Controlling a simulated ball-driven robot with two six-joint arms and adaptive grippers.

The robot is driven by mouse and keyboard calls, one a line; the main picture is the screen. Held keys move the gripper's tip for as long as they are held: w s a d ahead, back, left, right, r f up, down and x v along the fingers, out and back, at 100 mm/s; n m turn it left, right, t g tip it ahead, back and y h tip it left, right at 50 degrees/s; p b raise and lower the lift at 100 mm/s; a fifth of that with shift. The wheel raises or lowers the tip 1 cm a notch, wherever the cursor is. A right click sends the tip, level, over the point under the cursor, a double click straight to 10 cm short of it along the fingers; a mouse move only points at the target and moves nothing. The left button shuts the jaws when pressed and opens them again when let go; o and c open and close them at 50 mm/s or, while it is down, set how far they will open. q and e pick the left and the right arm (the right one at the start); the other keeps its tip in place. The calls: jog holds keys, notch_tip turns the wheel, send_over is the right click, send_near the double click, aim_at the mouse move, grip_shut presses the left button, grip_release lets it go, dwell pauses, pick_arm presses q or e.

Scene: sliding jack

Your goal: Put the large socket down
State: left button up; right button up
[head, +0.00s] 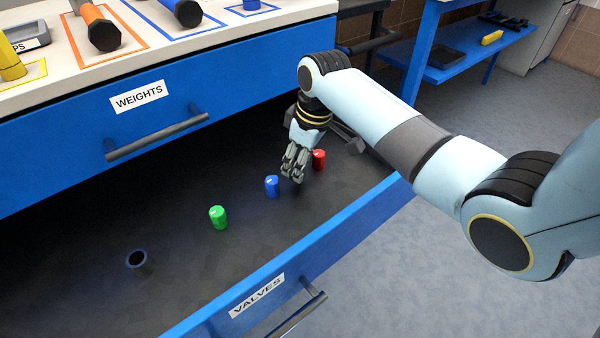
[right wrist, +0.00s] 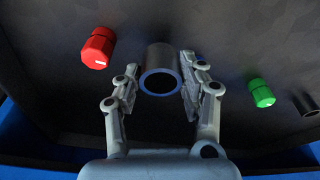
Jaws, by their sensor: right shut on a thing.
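My right gripper (head: 294,172) reaches down into the open drawer marked VALVES (head: 330,242). In the right wrist view its two fingers (right wrist: 160,88) are shut on a dark grey hollow socket (right wrist: 162,55), one finger on each side, with its round open end facing the camera. In the head view the fingers and hand hide this socket. I cannot tell whether it touches the drawer floor. Another dark hollow cylinder (head: 137,261) stands at the left of the drawer; it also shows at the right edge of the right wrist view (right wrist: 307,103). My left gripper is not in view.
A red valve (head: 319,160), a blue valve (head: 272,186) and a green valve (head: 218,217) stand on the dark drawer floor, red and blue close on either side of my gripper. The closed WEIGHTS drawer (head: 60,140) overhangs behind. Drawer floor around the green valve is clear.

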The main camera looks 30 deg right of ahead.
jog(key=x, duration=0.2)
jog(key=shift+s+f+b, duration=0.25)
jog(key=shift+f+b, duration=0.05)
jog(key=shift+b, duration=0.05)
jog(key=shift+r, duration=0.1)
jog(key=o, duration=1)
jog(key=p+v, duration=0.4)
jog(key=v, duration=0.8)
jog(key=shift+p, duration=0.3)
